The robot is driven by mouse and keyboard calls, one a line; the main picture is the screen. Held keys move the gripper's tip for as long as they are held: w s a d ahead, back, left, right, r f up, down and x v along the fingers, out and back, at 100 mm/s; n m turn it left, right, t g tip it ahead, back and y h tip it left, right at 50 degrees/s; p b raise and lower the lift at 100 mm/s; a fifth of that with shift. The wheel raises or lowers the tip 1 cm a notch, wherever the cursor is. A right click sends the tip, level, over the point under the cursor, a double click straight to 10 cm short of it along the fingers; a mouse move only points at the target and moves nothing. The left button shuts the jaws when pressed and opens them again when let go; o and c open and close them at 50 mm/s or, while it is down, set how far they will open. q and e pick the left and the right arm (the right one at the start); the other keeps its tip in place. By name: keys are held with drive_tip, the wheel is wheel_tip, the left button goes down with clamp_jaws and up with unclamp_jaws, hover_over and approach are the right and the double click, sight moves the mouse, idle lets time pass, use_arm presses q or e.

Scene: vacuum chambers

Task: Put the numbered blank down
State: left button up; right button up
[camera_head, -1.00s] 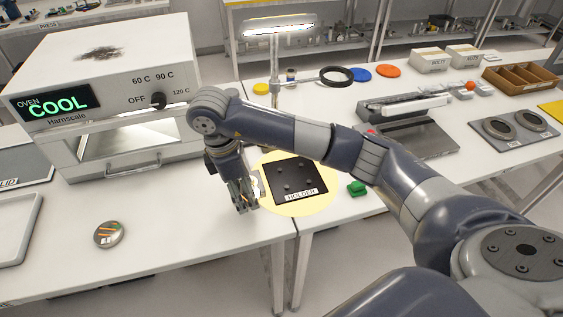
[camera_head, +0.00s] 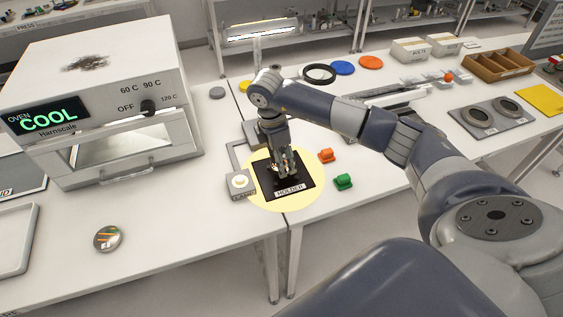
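My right gripper (camera_head: 286,172) points down over the black square plate labelled HOLDER (camera_head: 291,193), which lies in a yellow pool of light. The fingertips are close to the plate and cover part of it. They are too small to show whether they are open or shut, or whether a blank is between them. I cannot tell whether they touch the plate. A shiny round disc (camera_head: 107,239) with coloured streaks lies on the left table; no number is readable on it. My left gripper is not in view.
A grey box with a pale round button (camera_head: 240,182) sits left of the holder. An orange piece (camera_head: 326,156) and a green piece (camera_head: 343,181) lie to its right. The oven (camera_head: 100,110) reads COOL. The front left table is mostly clear.

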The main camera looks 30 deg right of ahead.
wheel_tip(320, 180, down, 2)
drive_tip(key=shift+f+p, duration=0.1)
drive_tip(key=shift+p, duration=0.45)
drive_tip(key=shift+a+f, duration=0.1)
drive_tip(key=shift+f, duration=0.5)
drive_tip(key=o, duration=1.6)
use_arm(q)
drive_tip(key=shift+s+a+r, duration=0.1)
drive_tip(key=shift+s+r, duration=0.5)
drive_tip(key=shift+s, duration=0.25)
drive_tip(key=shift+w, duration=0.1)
